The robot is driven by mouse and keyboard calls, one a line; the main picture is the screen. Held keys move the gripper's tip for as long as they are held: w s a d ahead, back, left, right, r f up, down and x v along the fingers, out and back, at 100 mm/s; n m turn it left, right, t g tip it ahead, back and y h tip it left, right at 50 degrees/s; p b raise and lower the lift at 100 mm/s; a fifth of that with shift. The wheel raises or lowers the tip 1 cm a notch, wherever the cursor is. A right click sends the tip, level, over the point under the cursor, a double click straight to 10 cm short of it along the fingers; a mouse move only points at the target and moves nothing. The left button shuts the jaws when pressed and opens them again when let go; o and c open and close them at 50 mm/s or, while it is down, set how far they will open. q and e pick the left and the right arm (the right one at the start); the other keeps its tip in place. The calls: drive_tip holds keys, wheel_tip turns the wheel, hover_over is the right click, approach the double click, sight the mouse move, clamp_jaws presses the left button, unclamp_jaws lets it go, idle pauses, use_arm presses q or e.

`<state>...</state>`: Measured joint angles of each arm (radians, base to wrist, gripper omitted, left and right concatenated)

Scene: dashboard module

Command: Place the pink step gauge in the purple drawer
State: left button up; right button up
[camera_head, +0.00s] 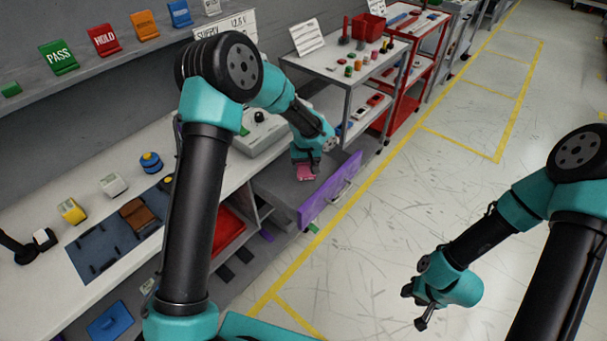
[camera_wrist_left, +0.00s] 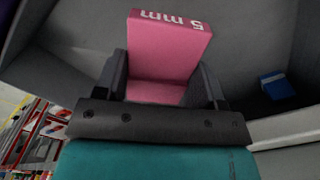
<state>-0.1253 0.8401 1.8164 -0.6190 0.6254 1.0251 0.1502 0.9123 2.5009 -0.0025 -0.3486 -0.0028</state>
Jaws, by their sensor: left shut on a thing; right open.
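The pink step gauge (camera_head: 304,172) is between the fingers of my left gripper (camera_head: 306,160), which is shut on it. In the left wrist view, the pink step gauge (camera_wrist_left: 165,52) shows a "5 mm" mark on its top, with my left gripper's dark fingers (camera_wrist_left: 162,85) on both sides. The purple drawer (camera_head: 327,190) is pulled out under the bench, and the gauge is over or inside its grey interior. Whether the gauge touches the drawer floor cannot be told. My right gripper (camera_head: 422,306) is open and empty over the floor at the right.
A small blue block (camera_wrist_left: 277,85) lies in the grey interior, right of the gauge. The white bench (camera_head: 120,215) with a dark mat (camera_head: 100,255) is at left. A grey cart (camera_head: 345,70) and a red cart (camera_head: 400,70) stand behind the drawer.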

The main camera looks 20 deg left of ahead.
sight(305, 175)
use_arm(q)
drive_tip(key=shift+f, duration=0.6)
drive_tip(key=shift+f, duration=1.85)
drive_tip(key=shift+f, duration=0.1)
drive_tip(key=o, duration=0.9)
drive_tip(key=shift+o, duration=0.2)
wheel_tip(305, 175, up, 12)
drive_tip(key=shift+r, duration=0.15)
